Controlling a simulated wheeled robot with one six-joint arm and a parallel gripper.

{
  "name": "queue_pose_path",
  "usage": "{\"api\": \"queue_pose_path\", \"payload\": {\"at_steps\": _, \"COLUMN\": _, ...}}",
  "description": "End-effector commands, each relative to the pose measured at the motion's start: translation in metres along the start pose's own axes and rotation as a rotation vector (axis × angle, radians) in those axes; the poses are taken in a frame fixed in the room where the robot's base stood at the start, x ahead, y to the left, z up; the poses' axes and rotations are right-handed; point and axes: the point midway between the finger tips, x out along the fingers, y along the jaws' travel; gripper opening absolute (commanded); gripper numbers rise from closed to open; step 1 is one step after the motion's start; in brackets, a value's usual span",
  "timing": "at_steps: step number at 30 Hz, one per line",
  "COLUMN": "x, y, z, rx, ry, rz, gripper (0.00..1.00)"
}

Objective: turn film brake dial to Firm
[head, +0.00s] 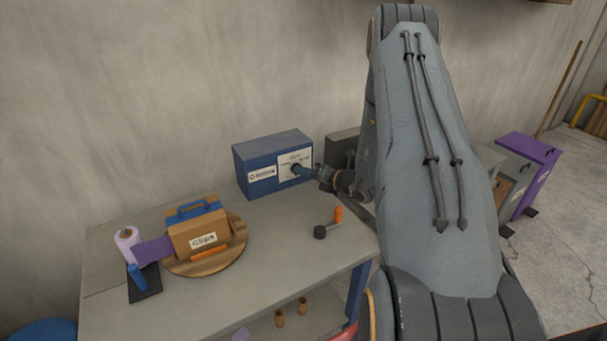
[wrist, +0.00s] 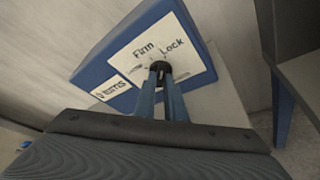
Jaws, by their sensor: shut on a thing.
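The film brake box (head: 255,177) is a blue block with a white dial plate, standing at the back of the workbench. In the wrist view the box (wrist: 112,52) is tilted, and its plate (wrist: 190,55) reads "Firm" and "Lock"; other lettering is partly hidden. The small dark dial (wrist: 160,67) sits at the plate's lower middle. My gripper (wrist: 160,80) is shut on the dial, with its two blue fingers on either side. In the head view my gripper (head: 303,171) reaches the plate from the right. The dial's pointer setting is too small to tell.
On the workbench (head: 285,235) are a cardboard "Clips" box (head: 200,240) on a round wooden board, a purple film roll (head: 128,243), and an orange-handled crank (head: 337,215). A grey block (head: 343,148) stands right of the brake box. The bench front is mostly clear.

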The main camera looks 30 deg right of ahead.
Motion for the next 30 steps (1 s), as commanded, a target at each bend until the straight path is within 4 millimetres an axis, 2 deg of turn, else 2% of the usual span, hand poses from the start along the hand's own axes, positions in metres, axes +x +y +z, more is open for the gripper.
{"api": "queue_pose_path", "payload": {"at_steps": 18, "x": 0.0024, "y": 0.0037, "z": -0.0033, "rx": -0.475, "ry": 0.001, "rz": -0.195, "gripper": 0.00}}
{"api": "queue_pose_path", "payload": {"at_steps": 30, "x": 0.0020, "y": 0.0057, "z": -0.0037, "rx": -0.673, "ry": 0.000, "rz": -0.276, "gripper": 0.00}}
